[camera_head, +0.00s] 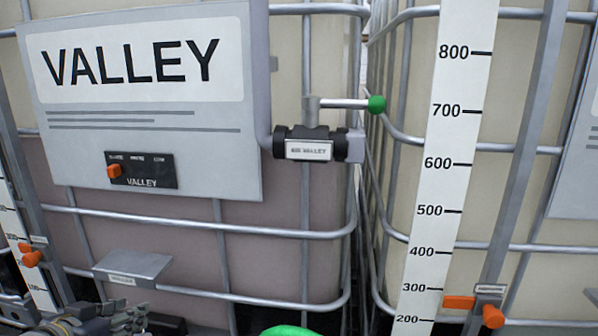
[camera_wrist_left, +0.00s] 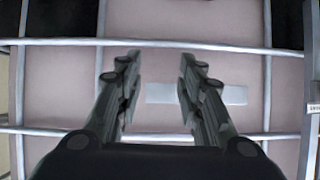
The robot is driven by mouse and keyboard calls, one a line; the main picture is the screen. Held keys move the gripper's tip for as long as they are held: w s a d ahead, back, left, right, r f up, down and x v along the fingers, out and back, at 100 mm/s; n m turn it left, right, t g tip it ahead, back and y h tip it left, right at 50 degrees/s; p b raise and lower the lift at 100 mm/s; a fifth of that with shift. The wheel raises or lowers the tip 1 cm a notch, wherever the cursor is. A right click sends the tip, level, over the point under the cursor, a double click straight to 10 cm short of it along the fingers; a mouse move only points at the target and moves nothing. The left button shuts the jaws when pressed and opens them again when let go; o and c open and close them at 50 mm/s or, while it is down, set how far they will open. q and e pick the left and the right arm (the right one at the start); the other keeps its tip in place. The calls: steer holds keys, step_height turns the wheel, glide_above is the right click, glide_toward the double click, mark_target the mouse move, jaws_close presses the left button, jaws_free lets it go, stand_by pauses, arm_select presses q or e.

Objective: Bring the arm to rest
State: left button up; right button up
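My left gripper (camera_head: 125,318) is low at the left in the head view, in front of the caged tote with the VALLEY sign. In the left wrist view my left gripper (camera_wrist_left: 157,85) has its two fingers apart with nothing between them. It faces the tote's pinkish wall and the cage bars. A small grey shelf plate (camera_head: 133,267) on the tote is just above the gripper in the head view. My right gripper is not in view.
A VALLEY sign board (camera_head: 150,100) carries a small panel with an orange knob (camera_head: 114,171). A valve (camera_head: 310,148) with a green-tipped lever (camera_head: 376,104) sits at its right. A white scale (camera_head: 440,180) and orange clips (camera_head: 459,302) are on the right tote. A green round thing (camera_head: 290,331) shows at the bottom edge.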

arm_select(q)
steer(key=s+d+f+g+y, duration=0.1)
steer(key=s+d+f+g, duration=0.45)
steer(key=s+f, duration=0.75)
steer(key=s+d+f+g, duration=0.3)
steer(key=s+d+f, duration=0.5)
steer(key=s+f, duration=0.5)
step_height(320, 180, down, 28)
steer(key=s+f+g+b, duration=0.1)
steer(key=s+b, duration=0.1)
steer(key=b, duration=0.1)
steer(key=s+a+f+g+b, duration=0.1)
steer(key=s+a+f+b, duration=0.2)
steer(key=s+f, duration=1.3)
steer(key=shift+s+a+f+m, duration=0.15)
steer(key=shift+a+f+m, duration=0.2)
steer(key=shift+f, duration=0.35)
